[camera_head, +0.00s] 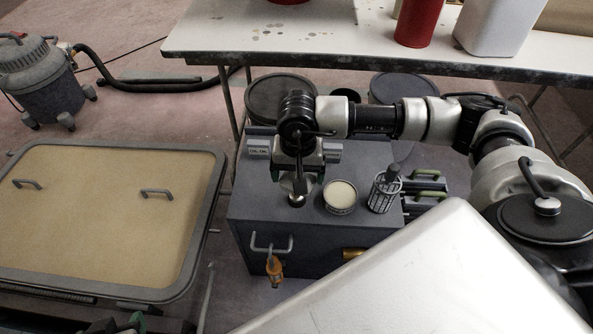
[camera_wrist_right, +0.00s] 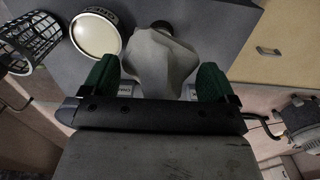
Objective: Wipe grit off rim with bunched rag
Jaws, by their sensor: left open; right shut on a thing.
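My right gripper (camera_head: 299,172) hangs over the top of a dark grey box. In the right wrist view its green fingers (camera_wrist_right: 159,85) are shut on a bunched grey rag (camera_wrist_right: 160,62). The rag also shows small under the gripper in the head view (camera_head: 301,187). A small dark round part shows just past the rag; I cannot tell if they touch. A tan hatch panel with a dark grey rim (camera_head: 214,203) lies at the left, apart from the rag. I cannot make out grit on it. My left gripper (camera_head: 135,321) is open at the bottom edge, partly cut off.
The grey box (camera_head: 330,240) also carries a round tin (camera_head: 340,196) and a wire basket (camera_head: 384,192). A white table (camera_head: 300,45) stands behind. A vacuum (camera_head: 42,75) with a hose is at the far left. Two handles (camera_head: 157,193) stand up from the hatch panel.

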